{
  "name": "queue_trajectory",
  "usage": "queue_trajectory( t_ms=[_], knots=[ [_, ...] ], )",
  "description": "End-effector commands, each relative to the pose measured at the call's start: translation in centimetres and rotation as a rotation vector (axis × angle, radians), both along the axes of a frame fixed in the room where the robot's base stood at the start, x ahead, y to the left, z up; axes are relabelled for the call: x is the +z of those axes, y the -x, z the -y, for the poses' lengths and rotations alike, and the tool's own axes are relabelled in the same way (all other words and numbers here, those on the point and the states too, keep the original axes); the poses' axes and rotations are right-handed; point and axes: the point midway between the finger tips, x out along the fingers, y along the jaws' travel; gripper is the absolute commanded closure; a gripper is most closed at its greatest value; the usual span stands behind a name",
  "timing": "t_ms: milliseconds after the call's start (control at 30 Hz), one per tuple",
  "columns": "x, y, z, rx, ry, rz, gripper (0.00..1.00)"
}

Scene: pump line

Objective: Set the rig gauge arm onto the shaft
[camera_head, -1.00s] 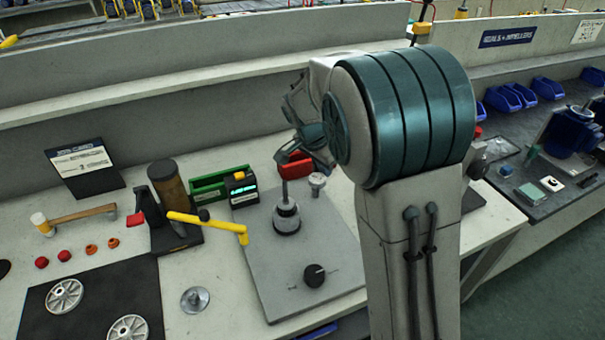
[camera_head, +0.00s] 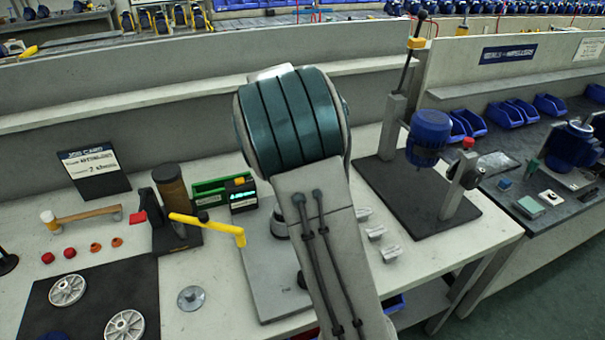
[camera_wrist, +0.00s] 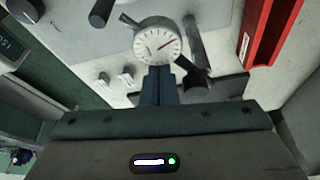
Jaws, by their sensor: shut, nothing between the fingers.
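In the head view my arm hides my gripper and the gauge, and mostly covers the stepped metal hub (camera_head: 278,224) on the grey plate (camera_head: 262,280).
A red bin (camera_wrist: 272,30) is at the right in the wrist view. In the head view, a yellow-handled tool (camera_head: 205,226), a green bin (camera_head: 208,190) and a readout box (camera_head: 241,195) stand left of my arm. Small metal blocks (camera_head: 375,233) and a blue motor stand (camera_head: 428,138) are right.

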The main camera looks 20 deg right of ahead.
Motion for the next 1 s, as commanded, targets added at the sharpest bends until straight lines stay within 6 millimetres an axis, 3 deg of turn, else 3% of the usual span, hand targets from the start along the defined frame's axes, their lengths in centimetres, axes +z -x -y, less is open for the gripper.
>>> queue_trajectory(
  t_ms=[567, 833, 1000],
  knots=[
    [0.0, 0.0, 0.2, 0.0, 0.0, 0.0, 1.0],
    [-0.2, 0.6, 4.1, -0.001, 0.0, 0.0, 1.0],
    [4.2, 0.1, 2.2, 0.009, 0.001, 0.005, 1.0]
  ],
)
